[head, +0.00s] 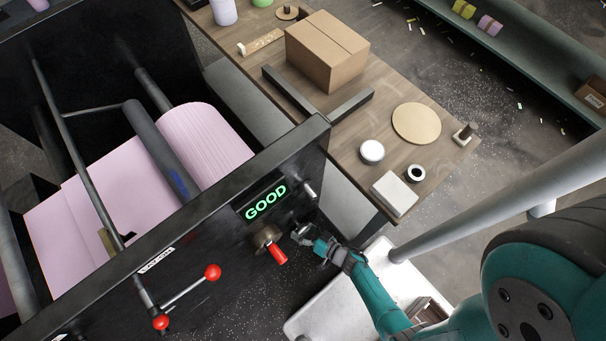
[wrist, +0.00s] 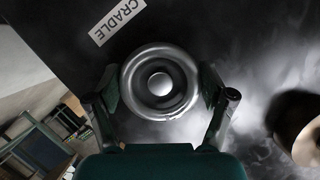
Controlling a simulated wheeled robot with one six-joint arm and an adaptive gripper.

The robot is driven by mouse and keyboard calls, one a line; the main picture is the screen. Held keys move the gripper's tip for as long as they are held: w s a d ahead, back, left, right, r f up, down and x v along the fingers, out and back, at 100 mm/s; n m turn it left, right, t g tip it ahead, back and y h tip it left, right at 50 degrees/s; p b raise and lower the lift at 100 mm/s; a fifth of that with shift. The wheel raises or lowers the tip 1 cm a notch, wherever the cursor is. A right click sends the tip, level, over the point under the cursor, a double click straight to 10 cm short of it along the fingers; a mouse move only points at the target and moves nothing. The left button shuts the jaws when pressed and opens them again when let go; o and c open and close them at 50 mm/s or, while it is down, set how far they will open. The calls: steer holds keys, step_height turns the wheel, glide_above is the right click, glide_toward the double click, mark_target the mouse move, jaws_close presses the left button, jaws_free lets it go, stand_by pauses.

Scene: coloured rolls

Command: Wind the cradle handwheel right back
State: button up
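The cradle handwheel (wrist: 160,84) is a round, shiny metal wheel with a domed hub, on a dark panel beside a white CRADLE label (wrist: 117,20). In the wrist view my gripper (wrist: 160,92) has one finger at each side of the wheel, and both pads look to be against its rim. In the head view my gripper (head: 312,242) is at the machine's front panel, at the small metal handwheel (head: 299,231), which the fingers partly cover. How far the wheel is turned does not show.
A brass-coloured knob with a red handle (head: 275,251) sits just left of my gripper. Red-balled levers (head: 190,291) stand further left. A green GOOD display (head: 265,203) is above. A wooden table (head: 390,95) with a cardboard box (head: 327,50) stands behind.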

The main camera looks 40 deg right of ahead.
steer(key=shift+n, duration=0.3)
steer(key=shift+n+h, duration=1.5)
steer(key=shift+n, duration=0.5)
steer(key=shift+w+n+h, duration=0.1)
steer(key=shift+n+h, duration=1.4)
steer(key=shift+n, duration=0.6)
steer(key=n+h, duration=0.1)
steer(key=n, duration=0.1)
steer(key=n+h, duration=0.1)
steer(key=n, duration=0.1)
steer(key=shift+d+r+n+t+h, duration=0.1)
steer(key=shift+n+t+h, duration=0.2)
steer(key=shift+t, duration=0.1)
steer(key=n+t+h, duration=0.1)
steer(key=n, duration=0.3)
steer(key=shift+r+t, duration=0.1)
steer(key=shift+t, duration=0.3)
steer(key=shift+n, duration=0.6)
steer(key=shift+w, duration=0.1)
steer(key=o, duration=1)
steer(key=shift+o, duration=0.2)
